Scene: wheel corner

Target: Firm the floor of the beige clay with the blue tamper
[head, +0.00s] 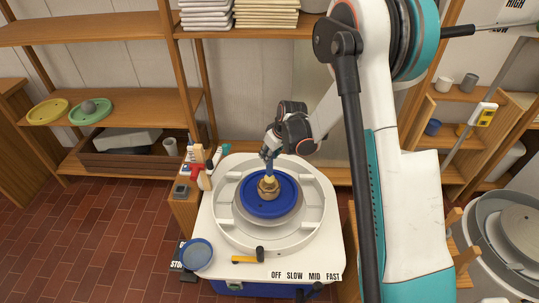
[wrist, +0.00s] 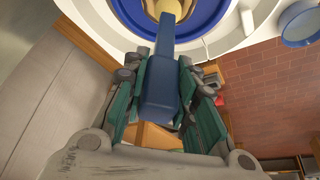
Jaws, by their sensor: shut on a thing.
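My gripper (head: 268,152) is shut on the blue tamper (wrist: 160,90), with its fingers on both sides of the handle in the wrist view. The tamper (head: 268,168) points down and its lower end meets the top of the beige clay (head: 268,188). The clay is a small, rounded piece in the middle of the blue disc (head: 250,205) on the wheel. In the wrist view the clay (wrist: 178,8) shows only in part at the top edge. The clay's floor and the tamper's lower tip are hidden, so I cannot tell whether they touch.
A pale splash pan (head: 229,235) rings the wheel. A blue-rimmed bowl (head: 197,254) and a yellow-handled tool (head: 247,258) are at the wheel table's front. Bottles and tools (head: 203,170) stand at its left. Shelves line the back wall; a grey basin (head: 485,255) is at right.

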